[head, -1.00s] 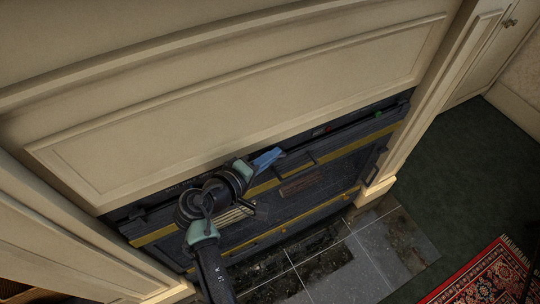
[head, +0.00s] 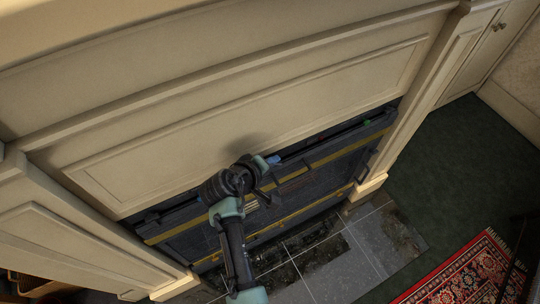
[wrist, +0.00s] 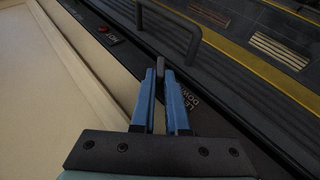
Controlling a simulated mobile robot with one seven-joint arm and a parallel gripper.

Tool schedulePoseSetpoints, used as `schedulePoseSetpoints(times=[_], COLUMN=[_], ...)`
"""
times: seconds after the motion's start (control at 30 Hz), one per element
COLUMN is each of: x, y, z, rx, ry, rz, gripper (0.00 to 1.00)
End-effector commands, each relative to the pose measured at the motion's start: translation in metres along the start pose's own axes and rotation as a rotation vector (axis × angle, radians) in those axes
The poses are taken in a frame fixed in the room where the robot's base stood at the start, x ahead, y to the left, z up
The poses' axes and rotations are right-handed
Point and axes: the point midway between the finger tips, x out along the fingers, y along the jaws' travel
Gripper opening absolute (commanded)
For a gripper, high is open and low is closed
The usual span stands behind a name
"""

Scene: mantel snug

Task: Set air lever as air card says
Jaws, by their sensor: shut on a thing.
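My gripper (wrist: 160,75) has its two blue fingers close together on a small dark upright tab, which looks like the air lever (wrist: 160,62). The lever stands on the dark top strip of the stove, and its base is hard to make out. In the head view my gripper (head: 273,160) reaches in under the cream mantel panel, with only a bit of blue finger showing. The lever is not visible there. I cannot pick out an air card in either view.
The dark stove (head: 325,172) has yellow bands and a bar handle (wrist: 190,30) close beyond my fingers. A red dot (wrist: 103,29) marked HOT lies up the strip; partly hidden lettering is right of the fingers. The cream panel (head: 250,110) overhangs closely. A red rug (head: 465,270) lies at lower right.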

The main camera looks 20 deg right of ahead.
Motion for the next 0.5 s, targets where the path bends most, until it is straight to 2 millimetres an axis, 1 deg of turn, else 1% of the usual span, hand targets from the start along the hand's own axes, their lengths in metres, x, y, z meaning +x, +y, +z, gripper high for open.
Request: schedulePoseSetpoints(times=[0.3, 0.33, 0.4, 0.5], x=[0.0003, 0.0003, 0.0003, 0.0002], y=[0.0002, 0.0002, 0.0002, 0.0002], z=[-0.0002, -0.0002, -0.0002, -0.0002], rx=[0.004, 0.004, 0.004, 0.004], ry=[0.001, 0.001, 0.001, 0.001], rz=[-0.005, -0.005, -0.005, -0.004], gripper=[0.00, 0.14, 0.25, 0.25])
